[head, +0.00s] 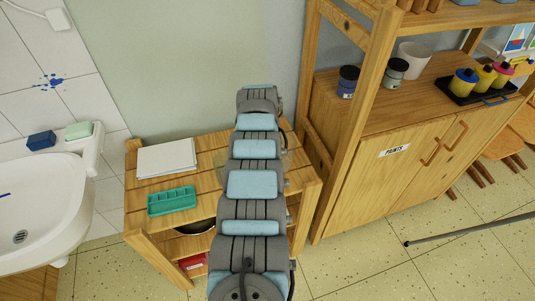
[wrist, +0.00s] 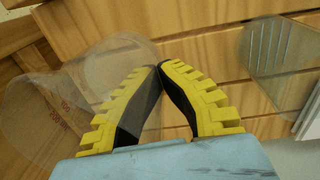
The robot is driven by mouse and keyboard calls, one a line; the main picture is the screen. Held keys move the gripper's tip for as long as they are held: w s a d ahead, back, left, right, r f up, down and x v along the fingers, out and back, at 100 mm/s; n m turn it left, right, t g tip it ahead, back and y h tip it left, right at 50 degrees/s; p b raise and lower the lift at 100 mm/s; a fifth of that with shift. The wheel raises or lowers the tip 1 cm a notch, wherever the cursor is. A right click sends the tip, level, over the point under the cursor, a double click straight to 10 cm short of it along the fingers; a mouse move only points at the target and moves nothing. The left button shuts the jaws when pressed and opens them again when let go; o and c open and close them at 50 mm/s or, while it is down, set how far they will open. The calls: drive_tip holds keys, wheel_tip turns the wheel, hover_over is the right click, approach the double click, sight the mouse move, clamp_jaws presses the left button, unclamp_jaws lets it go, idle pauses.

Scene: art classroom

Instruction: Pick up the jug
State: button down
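The jug (wrist: 50,108) is clear, with red measuring marks. It shows at the left of the wrist view and looks tilted in that picture. My gripper (wrist: 160,68) has yellow ribbed, black-faced fingers. The fingertips are close together at the jug's right edge, and a thin part of the clear jug appears to lie between them. The left finger looks greyed, as if seen through the clear wall. Whether the jug is lifted off the wood cannot be told. In the head view my arm hides the gripper and most of the jug.
Another clear vessel with white lines (wrist: 278,55) is at the right of the wrist view. On the wooden table (head: 215,183) are white paper (head: 166,158) and a green palette (head: 171,201). A sink (head: 40,205) is at left, a paint shelf (head: 430,95) at right.

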drive_tip(key=shift+s+a+r+p, duration=0.15)
drive_tip(key=shift+s+r+p, duration=0.25)
drive_tip(key=shift+p, duration=1.2)
drive_tip(key=shift+s+a+r+p, duration=0.15)
drive_tip(key=shift+r+p, duration=0.3)
drive_tip(key=shift+p, duration=1.1)
drive_tip(key=s+a+r+p, duration=0.5)
drive_tip(key=s+p, duration=0.5)
drive_tip(key=p, duration=2)
wheel_tip(320, 180, up, 2)
drive_tip(key=shift+s+r, duration=0.25)
drive_tip(key=shift+s, duration=0.05)
drive_tip(key=shift+p, duration=0.3)
